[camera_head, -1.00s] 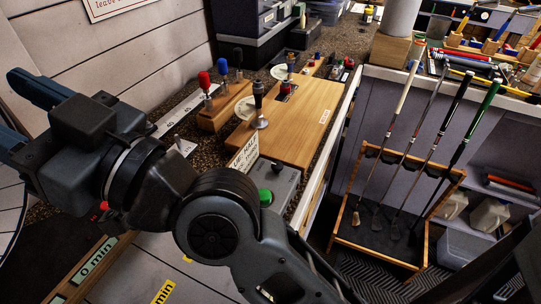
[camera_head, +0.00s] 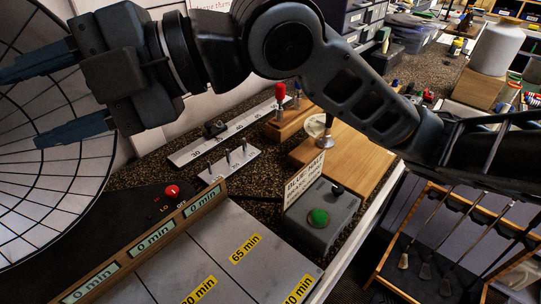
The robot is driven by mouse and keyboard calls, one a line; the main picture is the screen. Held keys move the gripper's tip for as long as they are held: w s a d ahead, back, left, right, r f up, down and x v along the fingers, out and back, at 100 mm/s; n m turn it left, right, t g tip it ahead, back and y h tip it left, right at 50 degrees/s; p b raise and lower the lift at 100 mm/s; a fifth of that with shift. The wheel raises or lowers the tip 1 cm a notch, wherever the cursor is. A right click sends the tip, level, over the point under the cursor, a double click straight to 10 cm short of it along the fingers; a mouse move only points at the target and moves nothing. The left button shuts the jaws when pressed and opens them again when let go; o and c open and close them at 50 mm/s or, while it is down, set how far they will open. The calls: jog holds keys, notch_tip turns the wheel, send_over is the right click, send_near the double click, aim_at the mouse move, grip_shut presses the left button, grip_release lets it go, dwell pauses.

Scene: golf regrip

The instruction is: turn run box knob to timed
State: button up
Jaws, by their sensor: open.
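A grey box (camera_head: 322,216) with a large green button (camera_head: 318,216) stands on the speckled counter, right of the middle; I take it to be the run box. A small black knob (camera_head: 338,190) sits on its top, behind the button. Its setting is too small to read. My gripper (camera_head: 20,108) is at the upper left, its two blue fingers spread apart with nothing between them. My arm crosses the top of the view and hides part of the counter behind.
A lettered sign (camera_head: 304,178) stands at the box's back left. A red knob (camera_head: 172,191) marked LO and OFF is at left. Small metal pegs stand on a white plate (camera_head: 229,167). A wooden board (camera_head: 345,160) lies behind. Panels with yellow minute labels (camera_head: 246,249) fill the foreground.

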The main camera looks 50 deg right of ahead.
jog(key=s+d+f+g+h, duration=0.2)
jog(key=d+f, duration=0.3)
jog(key=d, duration=0.3)
jog(key=s+d+f+n+g+h, duration=0.1)
jog(key=s+d+f+g+h, duration=0.1)
jog(key=d+f+h, duration=0.3)
jog(key=s+d+f+n+g+h, duration=0.1)
jog(key=s+d+f+g+h, duration=0.1)
jog(key=s+d+f+h, duration=0.2)
jog(key=shift+s+d+f, duration=0.1)
jog(key=shift+d+f, duration=0.4)
jog(key=shift+d, duration=0.8)
jog(key=shift+s+d+f, duration=0.15)
jog(key=shift+d+f, duration=0.35)
jog(key=shift+d, duration=0.85)
jog(key=shift+s+d+f, duration=0.1)
jog(key=shift+d+f, duration=0.4)
jog(key=shift+d, duration=0.8)
jog(key=g+h, duration=0.2)
send_over(338, 188)
jog(key=shift+f, duration=0.5)
jog(key=shift+s+f, duration=0.1)
jog(key=shift+f, duration=0.1)
notch_tip(338, 188, down, 7)
jog(key=shift+f, duration=0.2)
jog(key=shift+c, duration=0.2)
grip_shut()
